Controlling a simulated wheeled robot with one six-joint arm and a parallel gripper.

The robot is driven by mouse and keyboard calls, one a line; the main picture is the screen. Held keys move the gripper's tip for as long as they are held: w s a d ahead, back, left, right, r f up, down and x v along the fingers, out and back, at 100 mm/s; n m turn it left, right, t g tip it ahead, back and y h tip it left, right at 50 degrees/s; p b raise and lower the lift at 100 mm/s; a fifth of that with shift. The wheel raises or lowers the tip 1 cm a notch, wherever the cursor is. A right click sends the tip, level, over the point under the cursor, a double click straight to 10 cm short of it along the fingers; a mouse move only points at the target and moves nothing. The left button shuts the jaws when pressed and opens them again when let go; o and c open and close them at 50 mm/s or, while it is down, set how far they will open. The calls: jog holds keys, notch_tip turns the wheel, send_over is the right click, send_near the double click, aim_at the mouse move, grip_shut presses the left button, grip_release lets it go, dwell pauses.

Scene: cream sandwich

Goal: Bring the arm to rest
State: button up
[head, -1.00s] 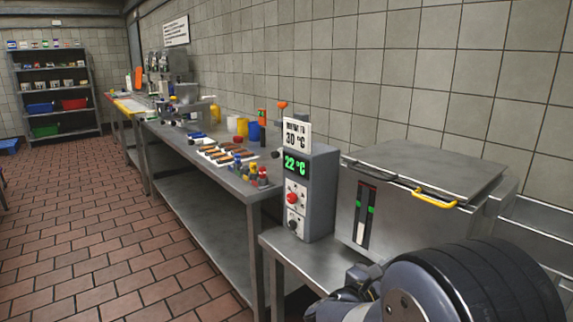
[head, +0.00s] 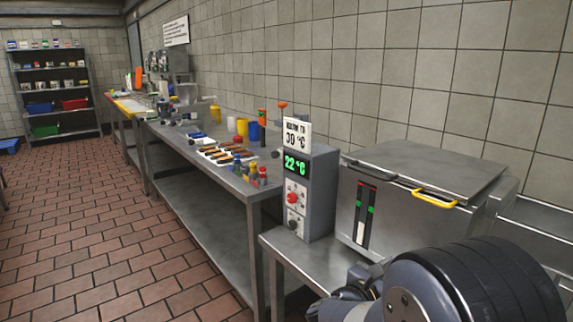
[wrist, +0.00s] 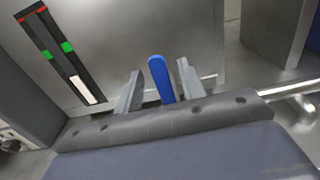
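My gripper (wrist: 158,88) shows in the wrist view with its two grey fingers apart. A blue upright piece with a rounded top (wrist: 160,78) shows between the fingers, with a narrow gap on each side. Its lower end is hidden behind the gripper body, and I cannot tell what it belongs to. The gripper faces the steel front of the lidded machine (wrist: 180,30). In the head view my arm is folded at the bottom right, in front of this machine (head: 405,215), and the fingers cannot be made out.
A grey control box (head: 312,195) reading 22 °C stands left of the machine, under a 30 °C sign (head: 297,135). A long steel table (head: 185,145) with food and bottles runs back along the wall. A shelf (head: 55,95) stands far left.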

jog(key=x, duration=0.3)
jog(key=shift+d, duration=0.15)
jog(key=shift+s+d+m+b, duration=0.3)
jog(key=shift+m+b, duration=0.7)
jog(key=shift+b, duration=0.25)
